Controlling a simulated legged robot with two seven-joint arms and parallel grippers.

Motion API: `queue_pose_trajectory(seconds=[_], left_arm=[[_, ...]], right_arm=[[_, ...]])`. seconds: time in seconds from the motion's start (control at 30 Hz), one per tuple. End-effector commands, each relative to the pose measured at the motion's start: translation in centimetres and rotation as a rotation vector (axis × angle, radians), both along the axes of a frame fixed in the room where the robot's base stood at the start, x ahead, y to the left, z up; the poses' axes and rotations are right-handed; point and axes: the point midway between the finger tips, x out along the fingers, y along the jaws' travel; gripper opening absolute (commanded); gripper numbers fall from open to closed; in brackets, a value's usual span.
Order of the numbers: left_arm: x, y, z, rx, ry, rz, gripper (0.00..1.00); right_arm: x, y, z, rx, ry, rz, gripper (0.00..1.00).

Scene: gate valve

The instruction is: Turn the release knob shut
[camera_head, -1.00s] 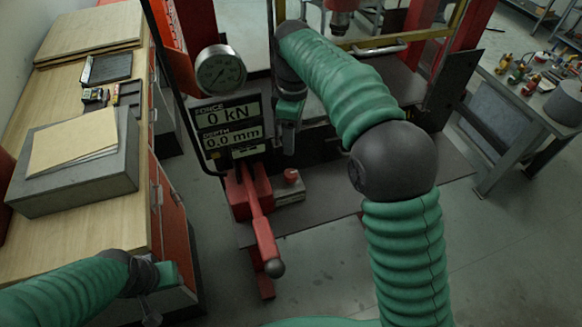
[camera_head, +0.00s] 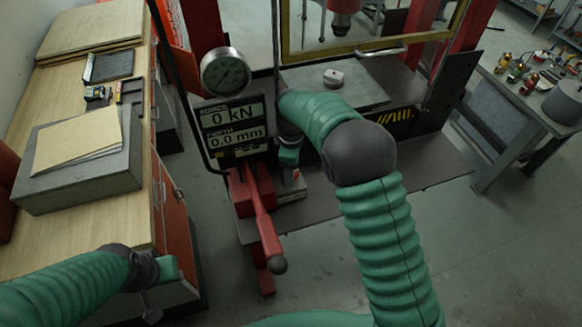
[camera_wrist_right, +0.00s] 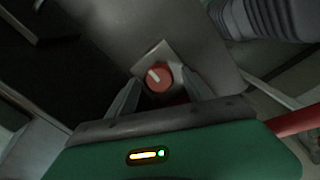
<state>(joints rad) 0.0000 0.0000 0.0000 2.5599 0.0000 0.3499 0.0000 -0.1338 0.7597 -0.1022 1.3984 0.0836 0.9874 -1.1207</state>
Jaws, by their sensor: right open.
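The release knob (camera_wrist_right: 159,77) is a round red knob with a white mark on a light square plate, seen in the right wrist view. My right gripper (camera_wrist_right: 163,84) is open, with one finger on each side of the knob; I cannot tell whether they touch it. In the head view my right gripper (camera_head: 290,168) is low beside the pump block and mostly hides the knob (camera_head: 297,174). My left gripper (camera_head: 150,308) is at the lower left beside the bench, away from the knob; its jaws are too small to judge.
A red lever (camera_head: 262,222) with a dark ball end rises from the red pump base (camera_head: 240,195), left of my right gripper. A display (camera_head: 232,125) reading 0 kN and 0.0 mm and a round gauge (camera_head: 224,72) stand above. The bench (camera_head: 130,225) is at left.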

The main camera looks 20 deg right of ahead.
Motion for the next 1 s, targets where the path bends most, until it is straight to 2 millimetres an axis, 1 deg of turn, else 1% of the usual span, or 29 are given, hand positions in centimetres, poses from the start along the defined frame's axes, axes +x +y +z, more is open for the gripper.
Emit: queue_pose_trajectory(seconds=[0.27, 0.7, 0.73, 1.0], left_arm=[[0.0, 0.0, 0.02, 0.0, 0.0, 0.0, 0.36], [0.0, 0.0, 0.02, 0.0, 0.0, 0.0, 0.36], [0.0, 0.0, 0.02, 0.0, 0.0, 0.0, 0.36], [0.0, 0.0, 0.14, 0.0, 0.0, 0.0, 0.36]], right_arm=[[0.04, -0.08, -0.28, 0.0, -0.001, -0.001, 0.59], [0.12, -0.08, -0.21, -0.001, -0.002, -0.001, 0.02], [0.12, -0.08, -0.21, -0.001, -0.003, -0.001, 0.0], [0.19, 0.0, -0.11, 0.001, -0.005, -0.023, 0.0]])
